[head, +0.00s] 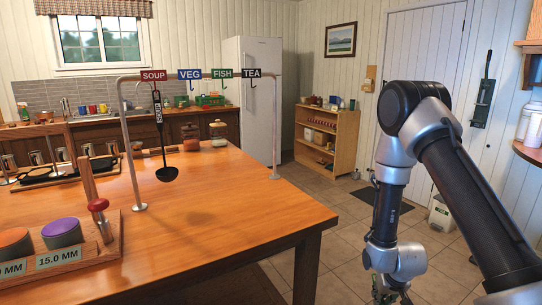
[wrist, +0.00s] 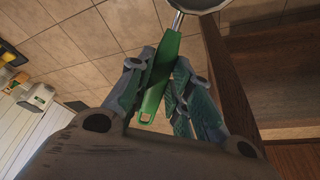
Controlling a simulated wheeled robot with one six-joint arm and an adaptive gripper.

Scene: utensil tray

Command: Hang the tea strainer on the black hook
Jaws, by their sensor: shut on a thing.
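My gripper (wrist: 158,80) is shut on the green handle of a utensil (wrist: 163,72). In the wrist view a round grey head (wrist: 198,4) is cut off at the top edge. I cannot tell whether it is mesh, so I cannot confirm it is the tea strainer. In the head view my gripper (head: 390,292) is low at the bottom right, beside the table, and the utensil cannot be made out. The black hook (head: 251,83), under the black TEA label (head: 251,72), hangs empty at the right end of the rack.
The metal rack (head: 127,130) stands on the wooden table (head: 225,215). A black ladle (head: 167,174) hangs from the red SOUP hook. The blue VEG and green FISH hooks are empty. A wooden block with coloured discs (head: 62,232) is at front left. The table's right side is clear.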

